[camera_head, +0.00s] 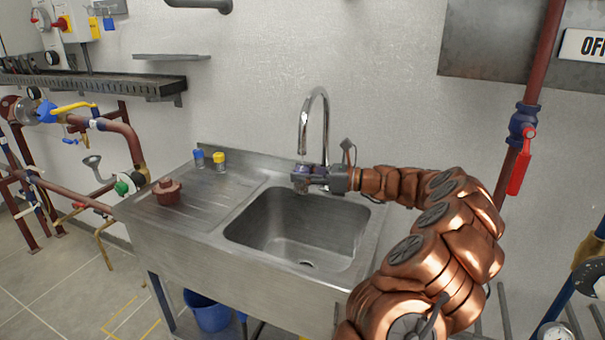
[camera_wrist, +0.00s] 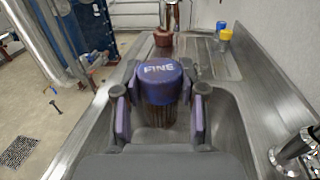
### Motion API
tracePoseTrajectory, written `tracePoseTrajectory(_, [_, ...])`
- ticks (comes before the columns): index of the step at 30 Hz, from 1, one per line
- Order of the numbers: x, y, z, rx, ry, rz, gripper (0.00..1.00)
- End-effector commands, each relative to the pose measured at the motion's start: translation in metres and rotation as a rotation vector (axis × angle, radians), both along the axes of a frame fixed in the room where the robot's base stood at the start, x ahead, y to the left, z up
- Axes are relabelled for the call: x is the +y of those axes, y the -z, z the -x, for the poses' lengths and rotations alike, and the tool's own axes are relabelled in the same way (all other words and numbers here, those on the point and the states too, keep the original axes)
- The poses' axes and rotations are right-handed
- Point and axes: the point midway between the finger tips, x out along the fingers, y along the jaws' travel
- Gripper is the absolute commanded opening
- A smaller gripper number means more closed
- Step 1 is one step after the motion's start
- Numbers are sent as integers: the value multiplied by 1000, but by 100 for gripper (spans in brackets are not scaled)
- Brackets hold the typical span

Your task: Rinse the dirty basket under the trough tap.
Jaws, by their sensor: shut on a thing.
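The basket (camera_wrist: 160,82) has a purple-blue cap marked "FINE" and a brownish ribbed body below it in the wrist view. My gripper (camera_wrist: 160,112) is shut on it, with one finger on each side. In the head view my gripper (camera_head: 322,178) reaches in from the right over the back of the sink basin (camera_head: 290,240). The basket (camera_head: 301,177) shows small there, just below the spout of the curved chrome tap (camera_head: 326,115). I cannot make out running water. Part of the tap (camera_wrist: 296,150) also shows at the right of the wrist view.
A red-brown fitting (camera_head: 167,191) stands on the drainboard (camera_head: 190,212) left of the basin. A blue-capped piece (camera_head: 198,157) and a yellow-capped piece (camera_head: 219,159) stand at its back. A blue bucket (camera_head: 208,312) is under the sink. Pipes stand left and right.

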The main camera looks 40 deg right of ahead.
Motion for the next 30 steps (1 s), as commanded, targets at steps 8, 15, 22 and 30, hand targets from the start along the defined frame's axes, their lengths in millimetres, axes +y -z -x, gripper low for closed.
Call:
tracePoseTrajectory(8, [-1,0,1,0,0,0,8])
tracePoseTrajectory(15, [-5,-2,6,0,2,0,8])
tracePoseTrajectory(22, [-7,0,10,1,0,1,8])
tracePoseTrajectory(30, [-6,0,9,0,0,0,8])
